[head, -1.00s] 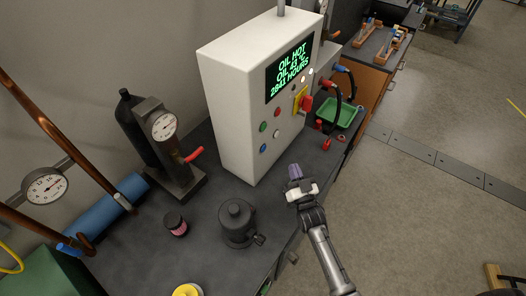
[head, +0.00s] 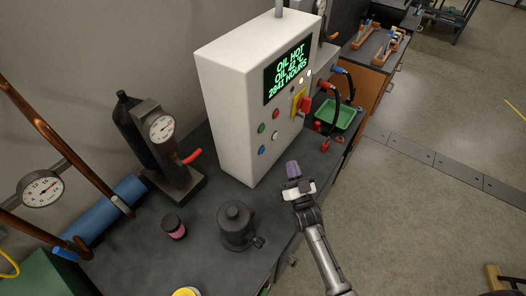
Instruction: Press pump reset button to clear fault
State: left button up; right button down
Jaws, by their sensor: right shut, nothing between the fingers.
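The white pump control box (head: 233,120) stands on the dark bench. Its screen (head: 289,70) shows green text: OIL HOT, an oil temperature that looks like 42 °C, 2841 HOURS. Below the screen are a green button (head: 261,128), a red button (head: 275,114), a blue button (head: 261,150) and a white button (head: 276,135). A red rotary switch (head: 305,104) sits on a yellow plate. I cannot read which button is the reset. My right gripper (head: 293,170) is shut and empty, in front of the box's lower right, apart from the buttons. My left gripper is not in view.
A gauge on a stand with a red lever (head: 191,157), a dark pot (head: 237,223) and a small dark jar (head: 174,227) stand on the bench. A green tray (head: 335,113) and hoses lie right of the box. Open floor (head: 400,210) is at right.

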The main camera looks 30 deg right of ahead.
aim_at(262, 150)
jog(key=w+a+b, duration=0.2)
jog(key=w+b, duration=0.1)
jog(key=w, duration=0.4)
jog(key=shift+a, duration=0.35)
dwell(0.7)
dwell(0.7)
jog(key=shift+w+a, duration=0.1)
jog(key=shift+w, duration=0.25)
dwell(0.4)
jog(key=shift+w, duration=0.15)
dwell(0.5)
